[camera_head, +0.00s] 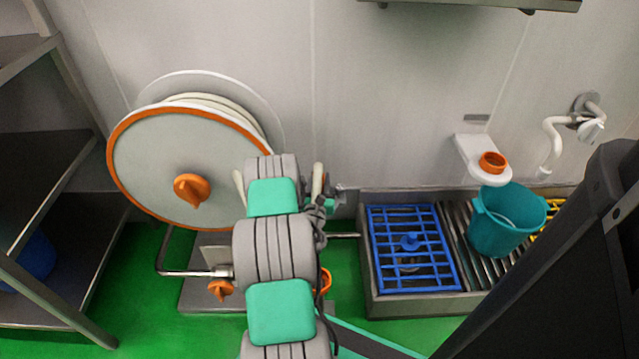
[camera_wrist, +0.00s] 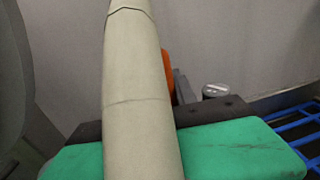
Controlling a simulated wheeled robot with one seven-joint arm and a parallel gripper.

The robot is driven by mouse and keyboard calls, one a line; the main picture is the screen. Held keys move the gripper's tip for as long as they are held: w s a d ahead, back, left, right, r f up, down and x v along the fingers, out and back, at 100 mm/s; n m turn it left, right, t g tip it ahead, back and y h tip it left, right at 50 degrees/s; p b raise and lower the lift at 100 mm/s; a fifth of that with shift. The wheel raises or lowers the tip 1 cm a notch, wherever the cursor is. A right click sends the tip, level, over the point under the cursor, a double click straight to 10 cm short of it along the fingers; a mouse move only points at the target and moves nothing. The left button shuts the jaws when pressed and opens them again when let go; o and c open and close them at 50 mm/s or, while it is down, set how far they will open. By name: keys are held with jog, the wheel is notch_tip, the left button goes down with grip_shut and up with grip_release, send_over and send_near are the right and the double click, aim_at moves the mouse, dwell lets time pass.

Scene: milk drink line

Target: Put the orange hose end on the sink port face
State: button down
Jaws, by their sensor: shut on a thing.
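My gripper (camera_head: 328,205) is shut on the cream hose (camera_wrist: 138,95), which crosses the wrist view upright over the green finger (camera_wrist: 235,150). In the head view my arm hides most of the grip, and a short cream length (camera_head: 317,183) shows beside it. An orange piece (camera_wrist: 168,75) shows partly behind the hose in the wrist view; I cannot tell whether it is the hose end. The sink (camera_head: 420,305) is right of my gripper, with a blue grid (camera_head: 425,265) and blue centre fitting (camera_head: 409,241). I cannot make out the port face with certainty.
A hose reel (camera_head: 165,155) with an orange rim stands left. A teal bucket (camera_head: 495,240) stands on the sink's slatted part, below a white wall holder (camera_head: 475,150) with an orange ring (camera_head: 491,163). A steel shelf (camera_head: 50,190) is at far left. A white spout (camera_head: 552,140) is at right.

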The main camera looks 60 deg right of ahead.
jog(key=shift+f, duration=0.15)
jog(key=c, duration=1)
grip_release()
jog(key=shift+r, duration=0.2)
jog(key=b+v, duration=0.1)
jog(key=v, duration=1.1)
jog(key=shift+b, duration=0.3)
